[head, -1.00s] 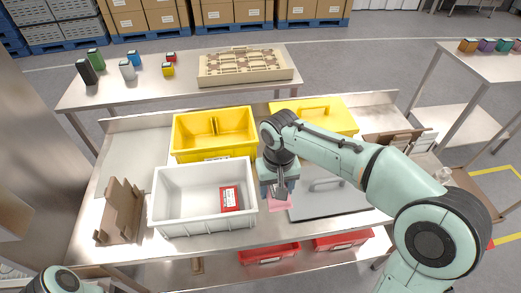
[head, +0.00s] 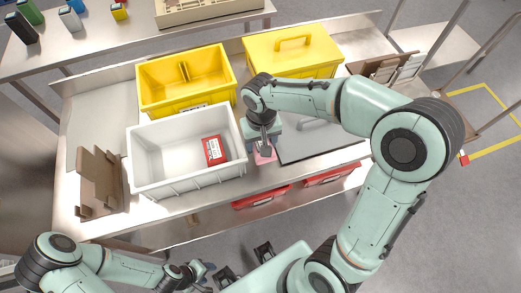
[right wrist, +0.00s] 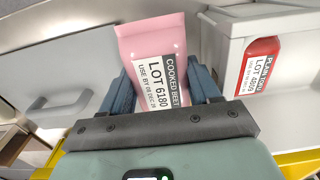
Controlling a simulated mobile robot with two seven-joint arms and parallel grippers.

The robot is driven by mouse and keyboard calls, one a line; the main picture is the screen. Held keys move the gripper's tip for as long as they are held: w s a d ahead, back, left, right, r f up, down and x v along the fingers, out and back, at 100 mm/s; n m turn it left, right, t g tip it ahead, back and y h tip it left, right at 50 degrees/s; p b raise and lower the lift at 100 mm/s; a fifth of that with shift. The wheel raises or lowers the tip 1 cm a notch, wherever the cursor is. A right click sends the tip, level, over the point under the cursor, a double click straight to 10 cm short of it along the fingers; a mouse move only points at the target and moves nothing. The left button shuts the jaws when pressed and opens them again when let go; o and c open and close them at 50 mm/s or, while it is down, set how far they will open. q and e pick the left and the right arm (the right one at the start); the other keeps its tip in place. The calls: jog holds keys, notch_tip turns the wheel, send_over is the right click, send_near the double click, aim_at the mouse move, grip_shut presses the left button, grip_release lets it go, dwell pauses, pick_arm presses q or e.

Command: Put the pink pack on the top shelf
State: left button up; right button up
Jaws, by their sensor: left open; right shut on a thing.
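The pink pack (right wrist: 152,50) has a white label reading LOT 6180 and stands between the fingers of my right gripper (right wrist: 165,90), which is shut on it. In the head view, a bit of the pack (head: 265,155) shows below my right gripper (head: 263,146), between the white bin and the grey lidded panel. I cannot tell whether it is clear of the bench. My left gripper (head: 212,276) is open at the bottom, in front of the bench and away from the pack. I cannot clearly tell which surface is the top shelf; a metal rack's shelf (head: 435,45) shows at the upper right.
A white bin (head: 160,190) holds a red pack (head: 213,150). Behind stand an open yellow bin (head: 160,100) and a lidded yellow one (head: 300,62). A grey panel with a handle (head: 330,143) lies right of the pack. Red bins (head: 262,197) sit below the bench.

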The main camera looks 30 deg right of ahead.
jog(key=shift+f, duration=2.65)
jog(key=shift+b, duration=0.3)
jog(key=shift+f, duration=0.2)
jog(key=o, duration=1.2)
